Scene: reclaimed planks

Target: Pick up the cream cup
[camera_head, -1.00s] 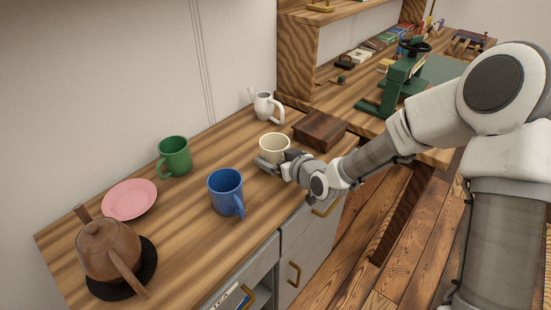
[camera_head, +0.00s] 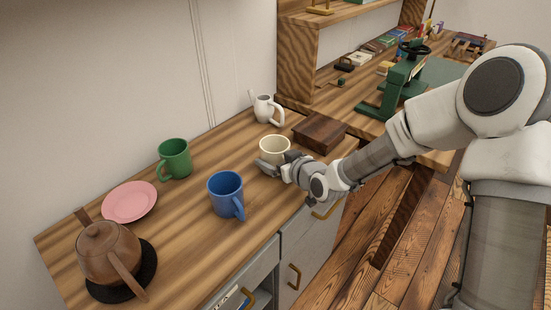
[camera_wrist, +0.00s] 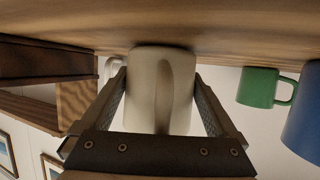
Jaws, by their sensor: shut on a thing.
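The cream cup (camera_head: 275,147) stands upright on the wooden counter (camera_head: 200,150), in front of the white pitcher. In the wrist view the cup (camera_wrist: 160,85) fills the middle, its handle facing the camera. My gripper (camera_head: 275,164) reaches in from the right, low at the cup's near side. In the wrist view one finger of my gripper (camera_wrist: 161,92) lies along each side of the cup, and the gripper is shut on it. In the head view the gripper hides the cup's lower front. I cannot tell whether the base is clear of the counter.
A dark wooden box (camera_head: 319,132) stands close right of the cup. The white pitcher (camera_head: 267,108) is behind it. A blue mug (camera_head: 226,192), green mug (camera_head: 174,158), pink plate (camera_head: 129,201) and brown teapot (camera_head: 107,250) stand to the left. Bare counter lies between blue mug and cup.

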